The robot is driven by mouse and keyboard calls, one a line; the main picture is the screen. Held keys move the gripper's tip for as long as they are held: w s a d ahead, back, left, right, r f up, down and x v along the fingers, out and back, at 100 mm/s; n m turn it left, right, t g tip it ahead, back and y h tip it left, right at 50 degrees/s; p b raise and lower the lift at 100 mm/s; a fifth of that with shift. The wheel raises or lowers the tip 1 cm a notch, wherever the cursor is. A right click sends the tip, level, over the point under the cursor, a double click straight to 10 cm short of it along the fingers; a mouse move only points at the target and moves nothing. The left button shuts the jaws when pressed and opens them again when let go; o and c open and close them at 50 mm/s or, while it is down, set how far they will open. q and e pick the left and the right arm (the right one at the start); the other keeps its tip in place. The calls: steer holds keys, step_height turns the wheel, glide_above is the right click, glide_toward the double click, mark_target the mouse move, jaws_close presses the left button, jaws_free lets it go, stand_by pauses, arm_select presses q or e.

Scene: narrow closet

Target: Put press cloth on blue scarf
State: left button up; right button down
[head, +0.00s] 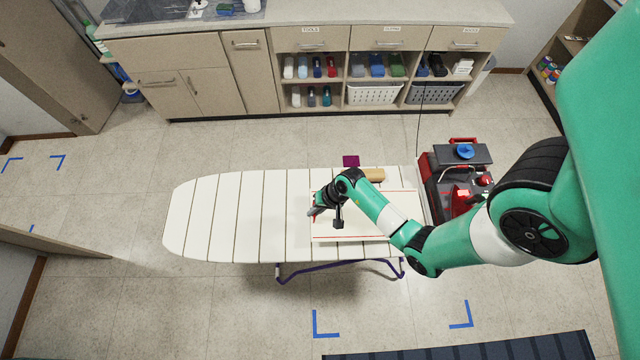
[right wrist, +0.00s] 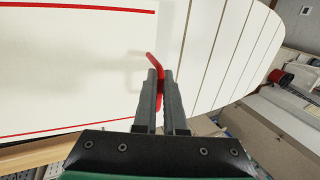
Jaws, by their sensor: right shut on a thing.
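The press cloth (head: 360,215) is white with red stripes and lies flat at the right part of the white ironing board (head: 215,215). It also shows in the right wrist view (right wrist: 70,70). My right gripper (head: 317,209) is at the cloth's left edge, low over the board. In the right wrist view its fingers (right wrist: 159,78) are closed around a red tab (right wrist: 152,62) at that edge. I cannot make out a blue scarf on the board. My arm hides part of the cloth. My left gripper is not in view.
Right of the board stands a red and grey unit (head: 447,185) with a blue round item (head: 465,151) on top. The board's left half is bare.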

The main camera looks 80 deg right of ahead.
step_height(320, 180, down, 5)
steer(key=shift+f+b, duration=0.1)
steer(key=shift+b, duration=0.6)
steer(key=c, duration=1)
jaws_free()
steer(key=p+v, duration=0.3)
steer(key=v, duration=0.9)
steer(key=shift+p, duration=0.3)
